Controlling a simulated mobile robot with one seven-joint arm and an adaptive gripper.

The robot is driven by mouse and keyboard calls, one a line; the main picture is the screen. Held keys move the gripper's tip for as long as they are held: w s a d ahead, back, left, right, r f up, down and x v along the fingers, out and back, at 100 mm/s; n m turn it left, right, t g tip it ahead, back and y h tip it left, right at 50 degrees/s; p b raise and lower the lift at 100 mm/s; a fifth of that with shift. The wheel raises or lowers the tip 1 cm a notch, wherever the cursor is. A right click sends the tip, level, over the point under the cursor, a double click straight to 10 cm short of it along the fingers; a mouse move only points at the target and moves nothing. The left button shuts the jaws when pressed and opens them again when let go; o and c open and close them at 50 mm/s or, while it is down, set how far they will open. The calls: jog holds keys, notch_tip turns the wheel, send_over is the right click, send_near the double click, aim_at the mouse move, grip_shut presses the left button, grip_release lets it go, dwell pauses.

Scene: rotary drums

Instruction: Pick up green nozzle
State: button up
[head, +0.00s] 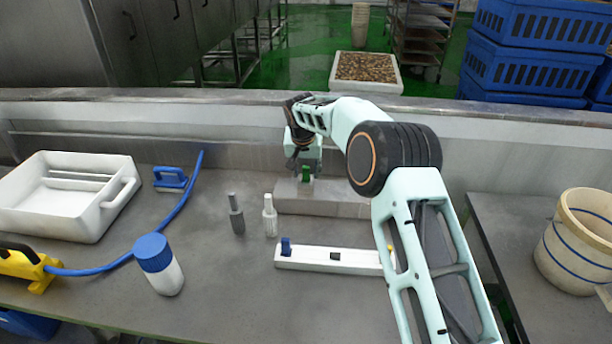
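The green nozzle (306,174) is small and upright at the grey metal block (345,205) near the back of the worktop. My gripper (305,168) points down over it from above, with its fingers close about the nozzle's upper part. The fingers hide part of the nozzle. At this size I cannot tell whether they touch it or are shut on it, nor whether the nozzle rests on the block.
A white rail (310,258) with a blue nozzle (286,246) lies in front. Further left are a blue-capped jar (160,265), a blue hose (182,205) and a white tub (62,222).

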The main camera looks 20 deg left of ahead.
jog(key=shift+f, duration=0.1)
grip_shut()
dwell(0.4)
jog(key=shift+w+r, duration=0.1)
jog(key=shift+r, duration=0.35)
notch_tip(320, 180, up, 2)
jog(key=shift+r, duration=0.15)
jog(key=s+d+r+b, duration=0.5)
jog(key=s+r, duration=0.4)
jog(key=s, duration=0.3)
jog(key=shift+s+d+r, duration=0.25)
jog(key=shift+d+r, duration=0.15)
jog(key=shift+d, duration=0.45)
